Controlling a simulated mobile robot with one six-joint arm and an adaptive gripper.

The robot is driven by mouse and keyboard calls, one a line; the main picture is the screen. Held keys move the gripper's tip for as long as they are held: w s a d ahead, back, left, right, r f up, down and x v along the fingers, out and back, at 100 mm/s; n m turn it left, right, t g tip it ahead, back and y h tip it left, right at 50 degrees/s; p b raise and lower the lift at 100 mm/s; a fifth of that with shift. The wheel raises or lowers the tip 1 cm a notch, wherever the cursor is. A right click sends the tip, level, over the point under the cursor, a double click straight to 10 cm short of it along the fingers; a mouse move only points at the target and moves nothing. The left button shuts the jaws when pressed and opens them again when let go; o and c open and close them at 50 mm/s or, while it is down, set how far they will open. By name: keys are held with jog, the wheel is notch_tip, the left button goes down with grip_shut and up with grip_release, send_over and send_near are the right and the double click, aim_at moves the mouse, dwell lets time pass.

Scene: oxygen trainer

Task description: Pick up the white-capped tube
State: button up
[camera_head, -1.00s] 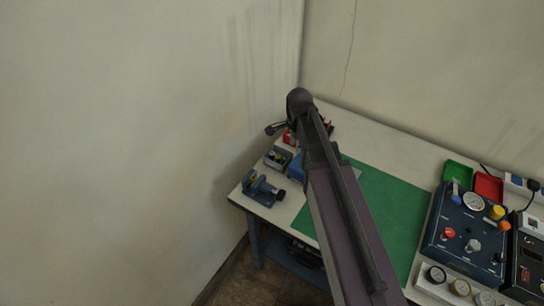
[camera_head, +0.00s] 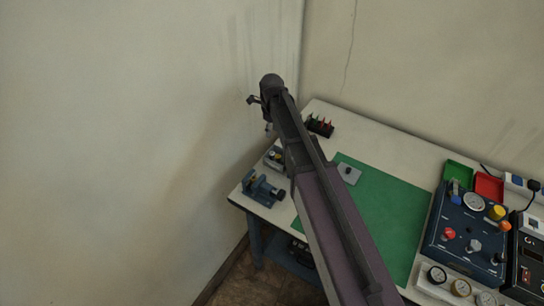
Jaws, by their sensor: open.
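I cannot make out the white-capped tube in this view; it may be hidden behind my arm or too small to tell. My gripper (camera_head: 254,100) is at the far end of my dark arm, at the upper middle of the picture. It is small and partly hidden, appears open, and shows against the wall above the table's back left corner. I see nothing held in it.
A black rack with red pieces (camera_head: 319,126) stands at the table's back. A blue vise (camera_head: 263,190) and a small box (camera_head: 275,157) are at the left edge. A grey plate (camera_head: 348,174) lies on the green mat (camera_head: 385,215). A blue gauge panel (camera_head: 462,240) stands right.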

aim_at(272, 153)
jog(key=shift+f, duration=0.15)
notch_tip(272, 153, down, 8)
jog(key=b, duration=0.8)
jog(key=shift+f+b, duration=0.2)
jog(key=shift+b, duration=0.1)
dwell(0.5)
jog(key=shift+s+f+b, duration=0.1)
jog(key=shift+f+b, duration=2.5)
jog(key=shift+c, duration=0.2)
grip_shut()
